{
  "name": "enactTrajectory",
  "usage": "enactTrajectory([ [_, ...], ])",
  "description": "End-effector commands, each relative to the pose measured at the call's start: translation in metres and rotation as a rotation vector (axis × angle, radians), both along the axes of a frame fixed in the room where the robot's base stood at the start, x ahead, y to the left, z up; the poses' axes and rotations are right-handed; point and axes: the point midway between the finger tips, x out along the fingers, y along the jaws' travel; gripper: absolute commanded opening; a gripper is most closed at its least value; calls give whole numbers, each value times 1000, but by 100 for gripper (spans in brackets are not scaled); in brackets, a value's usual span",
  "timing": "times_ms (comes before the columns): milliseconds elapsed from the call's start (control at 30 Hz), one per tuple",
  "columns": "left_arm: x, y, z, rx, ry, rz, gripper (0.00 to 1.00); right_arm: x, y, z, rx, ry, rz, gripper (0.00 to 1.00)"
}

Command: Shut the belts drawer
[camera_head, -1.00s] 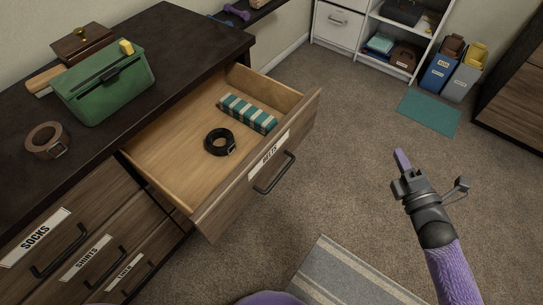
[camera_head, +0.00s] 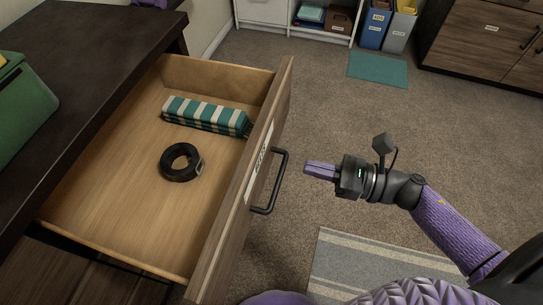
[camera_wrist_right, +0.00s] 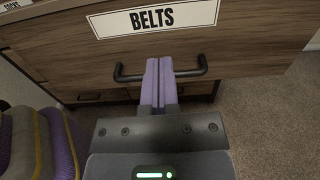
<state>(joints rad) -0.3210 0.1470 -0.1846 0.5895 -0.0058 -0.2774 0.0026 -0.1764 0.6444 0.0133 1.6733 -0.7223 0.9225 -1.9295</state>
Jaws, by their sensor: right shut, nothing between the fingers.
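The belts drawer (camera_head: 232,215) stands pulled open from the dark dresser. In the right wrist view its wooden front (camera_wrist_right: 245,40) carries a white BELTS label (camera_wrist_right: 155,18) and a black bar handle (camera_wrist_right: 190,72). Inside lie a coiled black belt (camera_head: 180,163) and a teal-and-white striped bundle (camera_head: 206,115). My right gripper (camera_head: 308,169) is shut and empty, its purple fingers pointing at the drawer front, a little apart from the handle in the head view. In the right wrist view its fingertips (camera_wrist_right: 159,62) overlap the handle; contact cannot be told. My left gripper is not in view.
The dresser top (camera_head: 90,60) holds a green bag (camera_head: 22,112) at the left edge. A striped rug (camera_head: 365,265) lies on the carpet below my right arm. A teal mat (camera_head: 378,69) and white shelf are farther back. Carpet right of the drawer is clear.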

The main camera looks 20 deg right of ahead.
Motion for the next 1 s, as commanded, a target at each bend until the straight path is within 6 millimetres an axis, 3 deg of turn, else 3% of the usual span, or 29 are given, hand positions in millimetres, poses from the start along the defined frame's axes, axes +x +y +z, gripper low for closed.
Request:
enactTrajectory([
  [200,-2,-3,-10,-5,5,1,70,27,37,-2,1,-2,1,0],
  [400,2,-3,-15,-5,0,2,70,42,57,-1,2,1,-1,0],
  [1000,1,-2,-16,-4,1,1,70,48,65,0,2,1,-2,0],
])
